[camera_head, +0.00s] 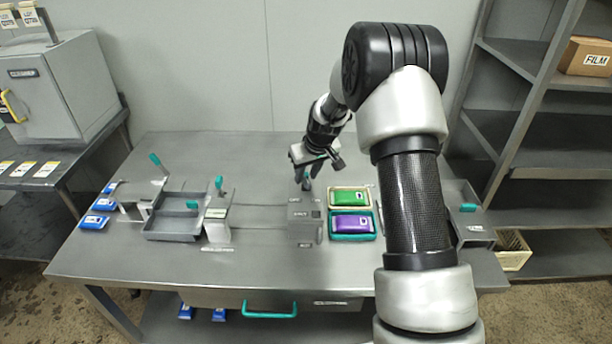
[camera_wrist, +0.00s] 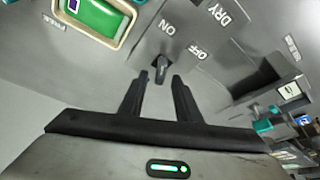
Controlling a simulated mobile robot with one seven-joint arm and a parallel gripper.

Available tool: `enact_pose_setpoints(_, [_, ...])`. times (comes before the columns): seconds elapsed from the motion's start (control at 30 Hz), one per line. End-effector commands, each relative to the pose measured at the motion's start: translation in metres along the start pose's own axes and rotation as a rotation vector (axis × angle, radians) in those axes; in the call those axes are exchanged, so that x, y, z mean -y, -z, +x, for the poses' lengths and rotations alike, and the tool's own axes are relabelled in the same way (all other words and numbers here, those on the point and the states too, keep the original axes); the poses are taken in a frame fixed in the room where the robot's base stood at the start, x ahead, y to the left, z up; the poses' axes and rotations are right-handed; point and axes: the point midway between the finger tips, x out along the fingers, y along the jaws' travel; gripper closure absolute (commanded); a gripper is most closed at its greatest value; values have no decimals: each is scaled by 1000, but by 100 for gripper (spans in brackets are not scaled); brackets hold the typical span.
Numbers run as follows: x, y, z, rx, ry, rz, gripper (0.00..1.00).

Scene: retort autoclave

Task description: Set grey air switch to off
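The grey switch box (camera_head: 305,226) stands near the middle of the table, just left of the pouch trays. In the wrist view the box top (camera_wrist: 182,22) carries the words DRY, ON and OFF. A small dark switch lever (camera_wrist: 161,67) sticks up near the ON and OFF words; I cannot tell which setting it is at. My gripper (camera_wrist: 160,78) is open, its two fingertips just short of the lever, one to each side in the picture. In the head view my gripper (camera_head: 307,184) is above the box's back edge; contact with the lever cannot be made out.
A green pouch (camera_head: 349,198) and a purple pouch (camera_head: 352,223) lie in trays right of the box. A grey tray fixture (camera_head: 172,228) with teal handles stands at left. A teal-handled drawer (camera_head: 270,309) is below. Shelves (camera_head: 535,165) stand at right.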

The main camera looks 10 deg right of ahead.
Motion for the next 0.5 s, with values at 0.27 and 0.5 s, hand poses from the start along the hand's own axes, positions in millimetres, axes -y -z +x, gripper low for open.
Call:
enact_pose_setpoints(0.27, [0,0,10,-1,0,0,70])
enact_pose_setpoints(0.5, [0,0,10,-1,0,0,85])
